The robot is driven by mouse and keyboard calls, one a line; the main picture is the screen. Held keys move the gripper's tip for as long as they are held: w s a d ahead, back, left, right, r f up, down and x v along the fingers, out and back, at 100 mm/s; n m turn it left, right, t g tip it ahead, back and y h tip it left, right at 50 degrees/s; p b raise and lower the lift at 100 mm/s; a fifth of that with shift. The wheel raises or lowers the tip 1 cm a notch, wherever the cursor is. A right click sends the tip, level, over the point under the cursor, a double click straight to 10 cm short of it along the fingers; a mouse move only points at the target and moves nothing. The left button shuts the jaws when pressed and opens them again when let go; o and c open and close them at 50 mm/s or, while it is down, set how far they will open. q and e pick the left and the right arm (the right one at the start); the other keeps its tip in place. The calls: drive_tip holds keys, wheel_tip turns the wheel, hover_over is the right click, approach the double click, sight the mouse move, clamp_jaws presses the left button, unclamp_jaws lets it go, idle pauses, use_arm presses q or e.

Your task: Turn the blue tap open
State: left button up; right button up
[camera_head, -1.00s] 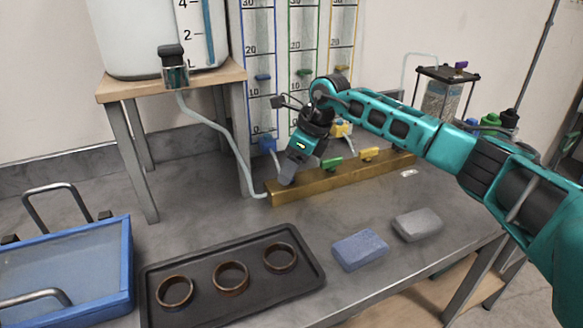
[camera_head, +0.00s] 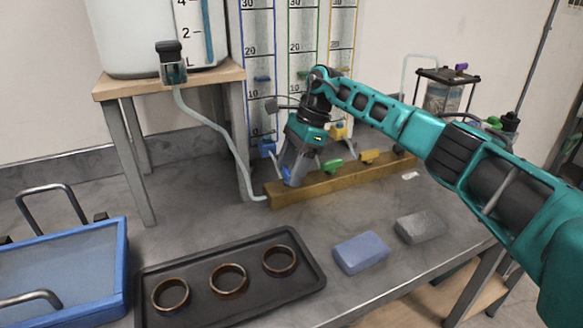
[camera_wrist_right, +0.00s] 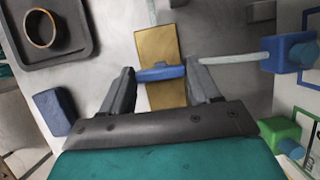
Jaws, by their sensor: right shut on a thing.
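The blue tap handle (camera_head: 286,173) sits at the left end of the brass bar (camera_head: 345,180). In the right wrist view the handle (camera_wrist_right: 160,73) lies crosswise over the brass bar (camera_wrist_right: 154,42). My right gripper (camera_head: 292,176) comes down on it from above. In the wrist view its fingers (camera_wrist_right: 161,79) are shut on the handle, one at each end. The green tap (camera_head: 331,166) and yellow tap (camera_head: 369,157) stand further right on the bar. The fingers partly hide the blue tap in the head view. My left gripper is not in view.
A dark tray (camera_head: 200,303) with three rings lies in front. A blue sponge (camera_head: 361,253) and a grey block (camera_head: 420,227) lie to its right. A blue-rimmed basin (camera_head: 122,265) is at the left. A hose (camera_head: 215,127) runs from the tank (camera_head: 140,30) to the bar.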

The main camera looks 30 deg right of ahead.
drive_tip(key=shift+r, duration=0.1)
idle(0.4)
drive_tip(key=o, duration=1.1)
drive_tip(key=shift+c, duration=0.2)
drive_tip(key=v, duration=1.2)
drive_tip(key=shift+r+p, duration=0.3)
drive_tip(key=shift+r, duration=0.1)
drive_tip(key=shift+d, duration=0.1)
